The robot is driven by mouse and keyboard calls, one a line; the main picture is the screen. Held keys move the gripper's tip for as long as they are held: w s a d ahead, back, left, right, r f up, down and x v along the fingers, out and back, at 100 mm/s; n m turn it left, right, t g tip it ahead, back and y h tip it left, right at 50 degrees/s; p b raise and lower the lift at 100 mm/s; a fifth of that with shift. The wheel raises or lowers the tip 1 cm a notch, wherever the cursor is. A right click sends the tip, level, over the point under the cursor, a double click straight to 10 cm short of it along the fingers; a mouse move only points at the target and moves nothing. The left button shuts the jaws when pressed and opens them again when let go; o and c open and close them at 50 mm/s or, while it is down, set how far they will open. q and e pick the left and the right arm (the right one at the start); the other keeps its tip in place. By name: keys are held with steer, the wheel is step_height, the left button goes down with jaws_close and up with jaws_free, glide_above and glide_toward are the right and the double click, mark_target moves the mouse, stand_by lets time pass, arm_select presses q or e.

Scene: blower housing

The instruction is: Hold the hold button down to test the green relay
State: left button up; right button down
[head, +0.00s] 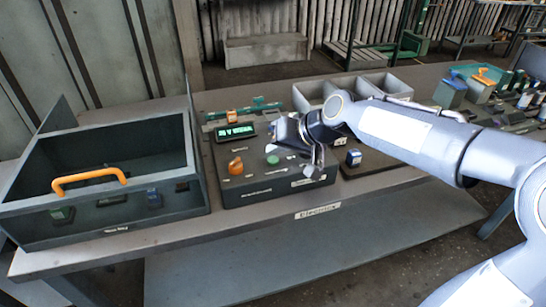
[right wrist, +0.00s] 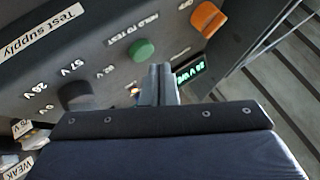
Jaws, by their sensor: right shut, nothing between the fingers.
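The green hold button (head: 272,160) is a round cap on top of the dark test supply box (head: 240,190). In the right wrist view the green button (right wrist: 141,50) sits beside the words "HOLD TO TEST". My right gripper (head: 314,164) is over the box, its fingers shut and empty. In the right wrist view its fingertips (right wrist: 159,72) appear just beside the button, apart from it in the picture; their height is unclear. A small dark green block (head: 62,213) lies in the left bin; I cannot tell whether it is the green relay. My left gripper is out of view.
The box carries a lit green display (head: 235,131), an orange knob (head: 236,167) and a dark dial (right wrist: 75,95). A glass-fronted bin (head: 100,235) with an orange handle stands left. A blue block (head: 353,157) sits right of the box. Grey trays (head: 385,84) stand behind.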

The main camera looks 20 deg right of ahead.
steer(key=shift+r, duration=0.1)
step_height(320, 180, up, 5)
steer(key=p, duration=0.4)
stand_by(0.4)
glide_toward(277, 162)
step_height(277, 162, up, 3)
steer(key=a, duration=0.2)
steer(key=s+d+f+h+p, duration=0.1)
steer(key=s+f, duration=0.2)
steer(key=s, duration=0.7)
steer(key=s+d+f+g+p, duration=0.1)
steer(key=s+f, duration=0.3)
steer(key=s, duration=0.7)
steer(key=shift+d+f+g+h, duration=0.3)
steer(key=shift+d+h, duration=0.1)
